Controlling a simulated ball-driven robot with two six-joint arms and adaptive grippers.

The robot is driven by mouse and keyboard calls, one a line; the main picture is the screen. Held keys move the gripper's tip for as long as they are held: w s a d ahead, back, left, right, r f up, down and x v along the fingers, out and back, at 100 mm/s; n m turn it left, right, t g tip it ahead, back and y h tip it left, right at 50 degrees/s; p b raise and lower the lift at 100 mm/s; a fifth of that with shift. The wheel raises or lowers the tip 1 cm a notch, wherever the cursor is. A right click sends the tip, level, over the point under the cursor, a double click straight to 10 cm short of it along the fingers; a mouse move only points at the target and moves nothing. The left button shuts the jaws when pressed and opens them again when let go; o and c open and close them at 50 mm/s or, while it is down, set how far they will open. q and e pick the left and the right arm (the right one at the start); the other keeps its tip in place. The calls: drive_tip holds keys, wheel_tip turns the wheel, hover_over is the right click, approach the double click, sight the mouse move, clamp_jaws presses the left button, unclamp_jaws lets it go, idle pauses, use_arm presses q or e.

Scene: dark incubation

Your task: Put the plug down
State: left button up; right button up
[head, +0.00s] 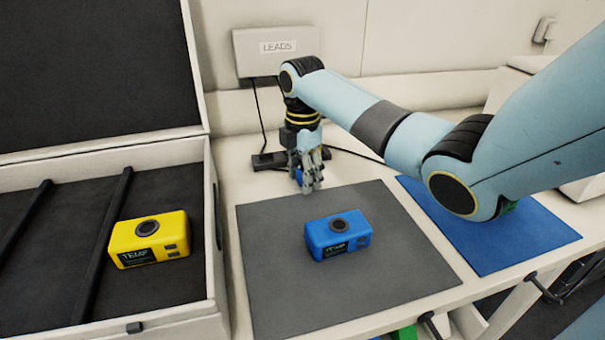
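My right gripper (309,186) points down over the back edge of the grey mat (410,275), behind the blue TEMP box (338,236). Its fingers look close together, but I cannot tell if they are shut or hold anything. No plug can be made out clearly. A low black block (266,161) sits on the bench behind and left of the gripper, partly hidden by it. Thin black cables hang from the white LEADS box (277,47) toward this block, and another dark cable runs to the right behind the gripper. My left gripper is not in view.
An open case (212,262) with a dark lining stands at the left, with a yellow TEMP box (149,240) in it. A blue mat (520,243) lies at the right under my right arm. The grey mat is bare around the blue box.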

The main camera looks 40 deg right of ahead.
wheel_tip(320, 180, up, 12)
drive_tip(key=shift+r, duration=0.15)
idle(0.4)
idle(0.5)
